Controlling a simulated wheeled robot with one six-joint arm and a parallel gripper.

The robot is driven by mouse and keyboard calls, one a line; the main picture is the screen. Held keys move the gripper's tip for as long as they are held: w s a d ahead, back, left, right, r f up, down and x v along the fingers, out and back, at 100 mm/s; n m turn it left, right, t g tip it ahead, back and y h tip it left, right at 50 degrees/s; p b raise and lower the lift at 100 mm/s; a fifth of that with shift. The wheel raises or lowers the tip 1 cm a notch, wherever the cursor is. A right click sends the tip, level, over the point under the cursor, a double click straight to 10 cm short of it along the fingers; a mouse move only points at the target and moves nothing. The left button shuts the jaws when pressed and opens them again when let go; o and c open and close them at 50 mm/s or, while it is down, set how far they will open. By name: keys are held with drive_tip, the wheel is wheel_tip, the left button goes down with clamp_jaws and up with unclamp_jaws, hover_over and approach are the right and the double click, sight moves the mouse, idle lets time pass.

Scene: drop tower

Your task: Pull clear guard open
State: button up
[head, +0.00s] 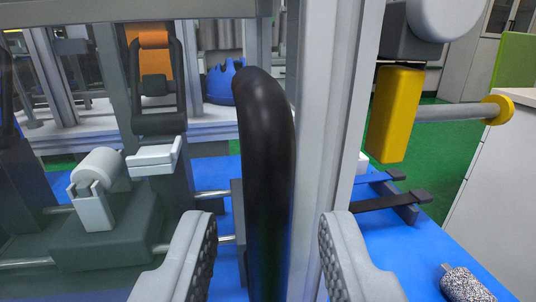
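The clear guard (215,90) appears as a faintly hazy see-through panel on the left, with the machine visible behind it. A thick black upright handle (265,150) stands in the middle of the view. My gripper (270,222) is open, with one grey finger on each side of the handle's lower part. Gaps show between the handle and both fingertips. How far the fingertips are from the handle in depth is hard to tell. The handle's lower end runs out of the picture.
An aluminium post (338,130) rises just right of the handle, close to my right finger. A yellow block (395,112) with a grey rod sits further right. Grey machine parts (110,215) lie behind the panel on a blue base. A speckled grey piece (465,284) lies bottom right.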

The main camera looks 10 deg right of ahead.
drive_tip(key=shift+w+d, duration=0.15)
drive_tip(key=shift+w, duration=0.6)
drive_tip(key=shift+w+d, duration=0.15)
drive_tip(key=shift+w, duration=0.55)
clamp_jaws()
